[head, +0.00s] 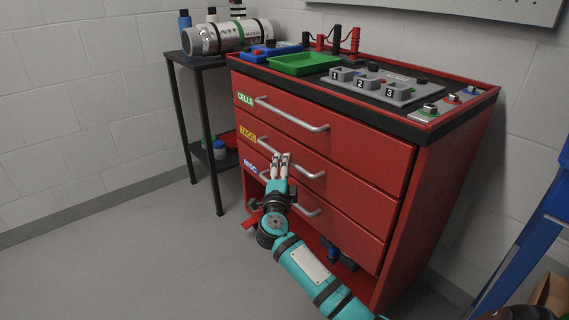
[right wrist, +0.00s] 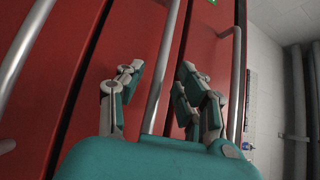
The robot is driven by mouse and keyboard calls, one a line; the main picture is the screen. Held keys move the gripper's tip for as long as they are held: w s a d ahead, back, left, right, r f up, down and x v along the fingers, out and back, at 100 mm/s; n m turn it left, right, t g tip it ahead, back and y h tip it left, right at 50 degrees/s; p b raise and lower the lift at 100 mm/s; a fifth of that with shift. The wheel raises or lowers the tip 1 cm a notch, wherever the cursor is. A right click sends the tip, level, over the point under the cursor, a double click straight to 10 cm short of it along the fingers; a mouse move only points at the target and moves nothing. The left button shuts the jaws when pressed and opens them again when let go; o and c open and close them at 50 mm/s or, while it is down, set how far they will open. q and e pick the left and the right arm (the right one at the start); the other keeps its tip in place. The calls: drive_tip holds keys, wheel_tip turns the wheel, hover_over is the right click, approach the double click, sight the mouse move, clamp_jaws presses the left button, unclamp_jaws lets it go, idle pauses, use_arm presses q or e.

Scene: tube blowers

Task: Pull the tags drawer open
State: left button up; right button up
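The tags drawer (head: 352,196) is the middle of three red drawers and carries a yellow label (head: 246,133). Its front looks flush with the others, so it is shut. Its silver bar handle (head: 312,173) is partly hidden by my right gripper (head: 280,158), whose fingers are at the handle's left part. In the right wrist view the handle (right wrist: 161,75) runs between the two spread fingers of my right gripper (right wrist: 160,70). The fingers are apart, with gaps on both sides of the bar. My left gripper is not in view.
The cells drawer (head: 360,150) is above and the misc drawer (head: 340,238) below, each with a bar handle. A green tray (head: 304,64) and numbered sockets stand on the cabinet top. A black side table (head: 180,57) stands left. The floor (head: 130,260) before the cabinet's left is clear.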

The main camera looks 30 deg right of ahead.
drive_tip(key=shift+b+x, duration=0.55)
drive_tip(key=shift+x, duration=1.4)
drive_tip(key=shift+c, duration=0.4)
clamp_jaws()
